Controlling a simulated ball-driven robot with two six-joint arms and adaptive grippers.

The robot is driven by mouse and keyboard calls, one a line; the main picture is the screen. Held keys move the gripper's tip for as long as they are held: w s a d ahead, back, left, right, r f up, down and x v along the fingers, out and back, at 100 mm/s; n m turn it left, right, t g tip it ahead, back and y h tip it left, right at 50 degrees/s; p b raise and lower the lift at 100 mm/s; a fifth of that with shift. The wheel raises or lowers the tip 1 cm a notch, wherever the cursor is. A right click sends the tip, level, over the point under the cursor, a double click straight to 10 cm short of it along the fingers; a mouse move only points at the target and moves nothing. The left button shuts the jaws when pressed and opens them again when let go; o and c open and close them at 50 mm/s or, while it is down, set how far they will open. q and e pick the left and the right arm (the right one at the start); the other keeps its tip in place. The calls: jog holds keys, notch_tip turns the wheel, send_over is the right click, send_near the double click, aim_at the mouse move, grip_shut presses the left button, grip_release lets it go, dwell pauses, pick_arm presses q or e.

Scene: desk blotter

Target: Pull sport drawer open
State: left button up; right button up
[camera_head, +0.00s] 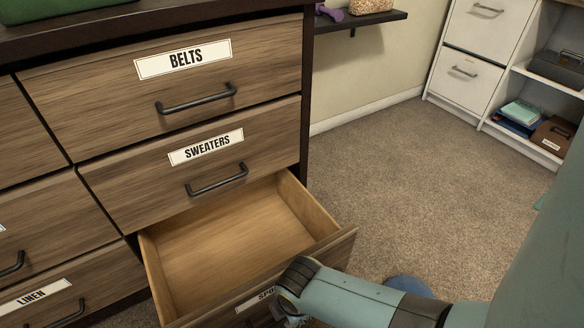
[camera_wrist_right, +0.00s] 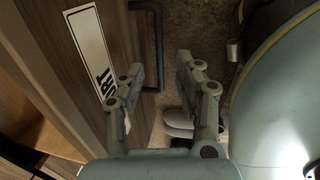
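The sport drawer (camera_head: 240,230) is the bottom drawer under the sweaters drawer. It is pulled well out, and its empty wooden inside shows. Its label (camera_head: 256,299) is partly covered by my right arm in the head view; the label's end letters also show in the right wrist view (camera_wrist_right: 90,45). The drawer's dark bar handle (camera_wrist_right: 158,45) shows in the right wrist view. My right gripper (camera_wrist_right: 160,62) is at the drawer front with its fingers apart, and the handle lies between and beyond the fingertips. I cannot tell whether they touch it. My left gripper is out of view.
The belts drawer (camera_head: 100,90) and sweaters drawer (camera_head: 130,190) above are shut. The linen drawer (camera_head: 100,275) at lower left is shut. Carpet (camera_head: 400,180) right of the dresser is mostly clear. A white cabinet (camera_head: 470,75) stands at the back right, and a dark wall shelf (camera_head: 365,20) is behind.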

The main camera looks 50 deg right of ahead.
jog(key=r, duration=0.3)
jog(key=s+r, duration=0.1)
jog(key=r, duration=0.1)
jog(key=shift+a+r, duration=0.15)
jog(key=shift+r, duration=0.25)
